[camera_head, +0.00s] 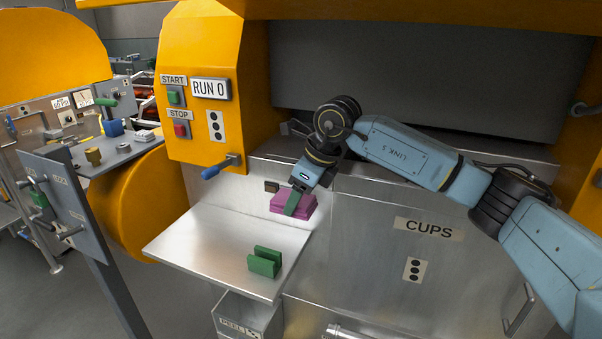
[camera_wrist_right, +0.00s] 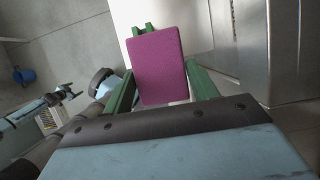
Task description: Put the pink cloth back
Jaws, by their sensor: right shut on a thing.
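The pink cloth (camera_head: 293,205) is a folded, flat pad held in my right gripper (camera_head: 294,208) at the back of the metal shelf, by the machine's front wall. The right gripper is shut on it. In the right wrist view the cloth (camera_wrist_right: 159,66) lies between the green fingers (camera_wrist_right: 162,88). A green slotted block (camera_head: 264,262) stands empty near the shelf's front edge, apart from the cloth.
The metal shelf (camera_head: 215,240) is otherwise bare. A blue-handled lever (camera_head: 219,167) sticks out above it, below the START and STOP panel. A small dark block (camera_head: 272,187) sits on the wall by the cloth. The CUPS door (camera_head: 380,250) is at the right, the PEEL bin (camera_head: 245,318) below.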

